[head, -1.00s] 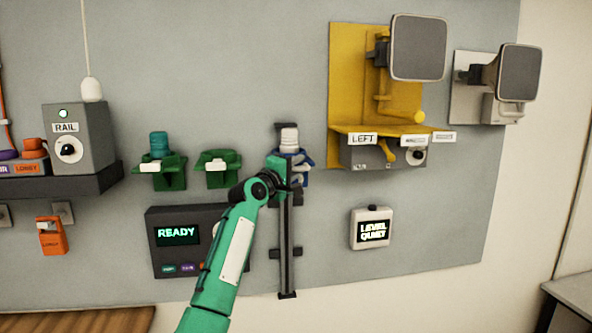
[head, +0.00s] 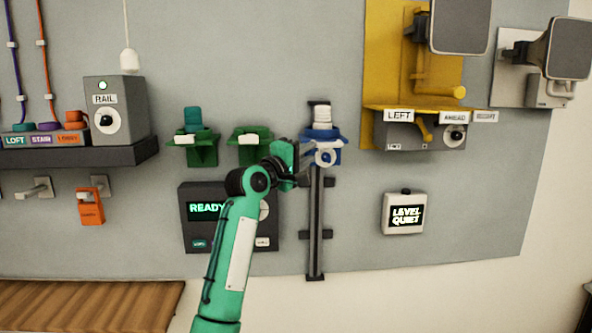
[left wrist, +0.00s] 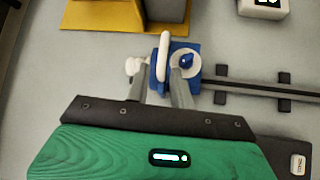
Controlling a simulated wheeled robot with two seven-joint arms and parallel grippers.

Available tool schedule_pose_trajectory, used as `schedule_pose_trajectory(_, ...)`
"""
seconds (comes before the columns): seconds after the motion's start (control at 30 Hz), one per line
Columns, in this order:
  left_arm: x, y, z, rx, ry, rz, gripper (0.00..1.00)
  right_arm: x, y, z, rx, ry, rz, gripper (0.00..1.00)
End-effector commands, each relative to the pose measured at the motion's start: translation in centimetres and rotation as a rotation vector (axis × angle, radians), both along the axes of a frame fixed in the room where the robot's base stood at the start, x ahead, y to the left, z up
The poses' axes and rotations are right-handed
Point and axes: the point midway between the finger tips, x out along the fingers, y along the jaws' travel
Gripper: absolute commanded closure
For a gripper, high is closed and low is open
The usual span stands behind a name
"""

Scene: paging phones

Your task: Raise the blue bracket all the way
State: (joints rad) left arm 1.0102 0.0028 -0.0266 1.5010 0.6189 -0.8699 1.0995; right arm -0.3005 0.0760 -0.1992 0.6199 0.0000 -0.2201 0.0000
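The blue bracket (head: 329,144) sits near the top of a dark vertical rail (head: 315,230), with a short stretch of rail above it. It carries a white ribbed piece on top and a white ring on its front. In the left wrist view the blue bracket (left wrist: 194,84) lies just beyond the fingertips, with a white loop (left wrist: 165,50) and a round white disc with a blue centre. My left gripper (head: 302,158) is at the bracket's left front. My right gripper is not in view.
Two green brackets (head: 250,146) are left of the rail. A dark READY panel (head: 215,225) is below them, partly behind my arm. A yellow mount (head: 385,60) with a LEFT box juts out at upper right. A LEVEL QUIET box (head: 403,214) hangs right of the rail.

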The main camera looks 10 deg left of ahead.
Motion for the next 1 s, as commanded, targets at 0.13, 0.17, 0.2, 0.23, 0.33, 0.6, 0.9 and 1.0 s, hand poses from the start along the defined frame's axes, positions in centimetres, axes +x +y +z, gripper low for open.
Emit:
schedule_pose_trajectory(0.13,-2.0,1.1,-0.6,0.000,-0.001,0.001,0.77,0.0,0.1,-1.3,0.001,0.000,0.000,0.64)
schedule_pose_trajectory(0.17,-2.3,1.2,-0.6,0.000,-0.001,0.001,0.77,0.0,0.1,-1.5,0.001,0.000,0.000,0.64)
schedule_pose_trajectory(0.2,-2.7,1.4,-0.6,-0.001,-0.001,0.001,0.77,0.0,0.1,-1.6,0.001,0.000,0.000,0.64)
schedule_pose_trajectory(0.23,-2.9,1.6,-0.6,-0.001,-0.001,0.001,0.77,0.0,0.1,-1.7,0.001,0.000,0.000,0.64)
schedule_pose_trajectory(0.33,-3.4,1.8,-0.6,-0.001,-0.001,0.001,0.77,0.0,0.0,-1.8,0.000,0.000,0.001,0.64)
schedule_pose_trajectory(0.6,-3.6,1.9,-0.6,-0.001,0.000,0.001,0.77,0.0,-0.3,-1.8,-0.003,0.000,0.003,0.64)
schedule_pose_trajectory(0.9,-1.2,2.2,-6.7,0.052,0.063,0.035,0.77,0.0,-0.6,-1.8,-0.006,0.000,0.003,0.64)
schedule_pose_trajectory(1.0,0.7,2.5,-13.5,0.119,0.125,0.070,0.77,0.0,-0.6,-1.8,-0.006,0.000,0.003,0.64)
